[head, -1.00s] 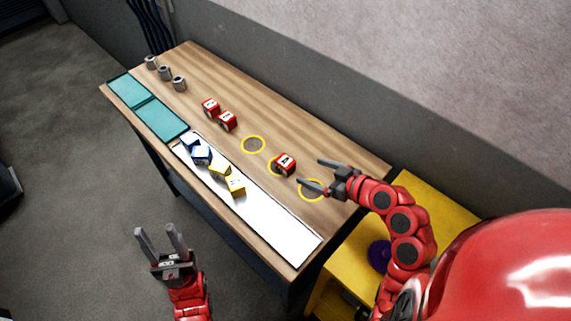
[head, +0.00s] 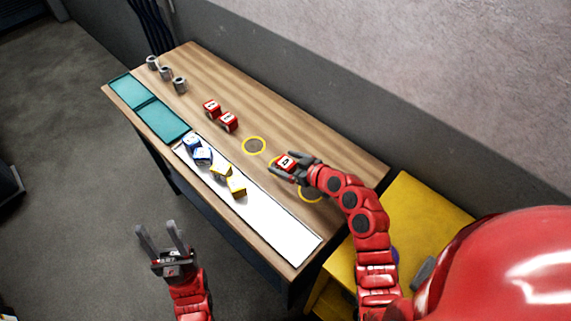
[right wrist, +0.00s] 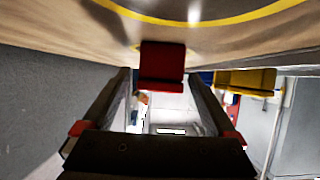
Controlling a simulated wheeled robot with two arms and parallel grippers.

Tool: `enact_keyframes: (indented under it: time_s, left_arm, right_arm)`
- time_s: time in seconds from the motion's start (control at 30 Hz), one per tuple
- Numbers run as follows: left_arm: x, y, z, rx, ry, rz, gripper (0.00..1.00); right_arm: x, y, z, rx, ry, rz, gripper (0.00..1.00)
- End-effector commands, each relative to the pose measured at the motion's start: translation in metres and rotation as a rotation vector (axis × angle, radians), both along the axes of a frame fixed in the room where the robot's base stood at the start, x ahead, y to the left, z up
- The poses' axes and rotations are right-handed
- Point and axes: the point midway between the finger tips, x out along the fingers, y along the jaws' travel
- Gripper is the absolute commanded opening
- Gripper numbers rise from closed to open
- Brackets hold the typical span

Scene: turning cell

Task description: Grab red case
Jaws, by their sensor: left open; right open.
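A red case (head: 285,160) with a white, marked top sits on the wooden table, at a yellow ring that it partly hides. My right gripper (head: 281,164) is open, with its fingers on either side of this case. In the right wrist view the red case (right wrist: 162,62) shows between the open fingertips; I cannot tell whether they touch it. Two more red cases (head: 212,107) (head: 228,121) stand further back on the table. My left gripper (head: 157,227) is open and empty, off the table over the floor at lower left.
Blue-and-white cases (head: 202,155) and yellow cases (head: 236,187) lie on a white strip (head: 285,235) along the table's front. Teal trays (head: 162,121) and grey metal cylinders (head: 165,73) are at the far end. Yellow rings (head: 254,146) mark the table. A wall runs behind.

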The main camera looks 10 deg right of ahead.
Motion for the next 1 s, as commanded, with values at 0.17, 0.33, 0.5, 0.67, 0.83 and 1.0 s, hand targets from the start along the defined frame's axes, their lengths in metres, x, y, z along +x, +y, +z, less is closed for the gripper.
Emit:
enact_keyframes:
  time_s: [0.17,0.33,0.5,0.67,0.83,1.0]
  left_arm:
    - [0.0000,0.0000,-0.0001,0.000,0.000,0.000,0.50]
    - [0.0000,0.0000,-0.0002,0.000,0.000,0.000,0.50]
    - [0.0000,0.0000,-0.0001,0.000,0.000,0.000,0.50]
    - [0.0000,0.0000,-0.0001,0.000,0.000,0.000,0.50]
    - [0.0000,0.0000,-0.0001,0.000,0.000,0.000,0.50]
    - [0.0000,0.0000,0.0000,0.000,0.000,0.000,0.50]
  right_arm:
    - [0.0006,0.0006,-0.0008,-0.001,0.000,0.000,0.92]
    - [0.0004,0.0004,-0.0009,-0.001,0.001,0.000,0.71]
    - [0.0002,0.0004,-0.0010,-0.001,0.001,0.000,0.40]
    - [0.0002,0.0003,-0.0012,-0.001,0.001,0.000,0.11]
    - [0.0001,0.0003,-0.0010,0.001,0.002,0.000,0.00]
    - [0.0001,0.0003,-0.0008,-0.001,0.001,0.000,0.00]
